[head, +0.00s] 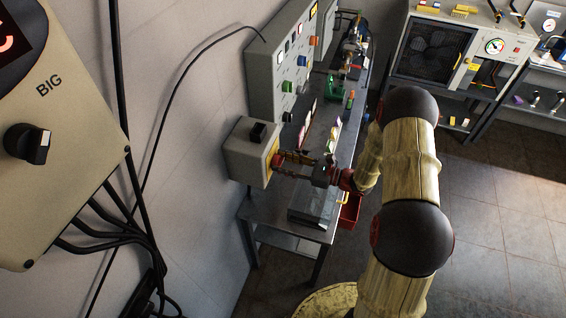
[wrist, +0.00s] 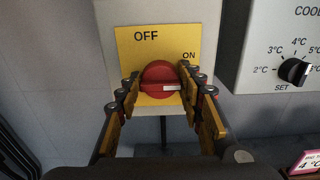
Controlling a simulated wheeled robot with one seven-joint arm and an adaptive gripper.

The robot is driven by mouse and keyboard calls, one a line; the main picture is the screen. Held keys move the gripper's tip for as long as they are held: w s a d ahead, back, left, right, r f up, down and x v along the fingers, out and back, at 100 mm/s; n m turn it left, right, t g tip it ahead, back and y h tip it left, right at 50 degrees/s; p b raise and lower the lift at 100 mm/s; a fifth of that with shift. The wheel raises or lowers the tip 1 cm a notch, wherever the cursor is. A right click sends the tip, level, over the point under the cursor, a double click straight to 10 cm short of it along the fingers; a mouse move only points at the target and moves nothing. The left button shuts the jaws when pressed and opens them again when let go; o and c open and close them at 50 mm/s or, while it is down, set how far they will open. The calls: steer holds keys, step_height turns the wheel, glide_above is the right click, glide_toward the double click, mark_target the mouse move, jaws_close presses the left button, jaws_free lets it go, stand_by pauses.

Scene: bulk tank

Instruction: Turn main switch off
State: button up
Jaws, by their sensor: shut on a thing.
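The main switch is a round red knob (wrist: 158,78) on a yellow plate (wrist: 127,48) marked OFF at the top and ON at the right. A white mark on the knob points right, a little below the ON label. My gripper (wrist: 160,86) is shut on the knob, one finger on its left side and one on its right. In the head view, my gripper (head: 278,162) reaches the yellow face of the grey switch box (head: 246,152). The knob is mostly hidden there by my fingers.
A grey control panel (head: 283,62) with coloured buttons stands behind the box. In the wrist view a cooler panel (wrist: 262,50) with a black dial is close on the right. A metal table (head: 312,208) lies below my gripper. Open floor (head: 490,215) is at the right.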

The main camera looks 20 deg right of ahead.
steer(key=shift+n+b, duration=0.3)
steer(key=n+b, duration=0.5)
steer(key=b, duration=0.1)
steer(key=n+b, duration=1.2)
steer(key=shift+s+a+f+b, duration=0.15)
steer(key=shift+s+f+b, duration=0.1)
steer(key=shift+f+b, duration=0.15)
steer(key=shift+n, duration=0.3)
steer(key=o, duration=1.2)
steer(key=shift+r, duration=0.1)
steer(key=shift+c, duration=0.2)
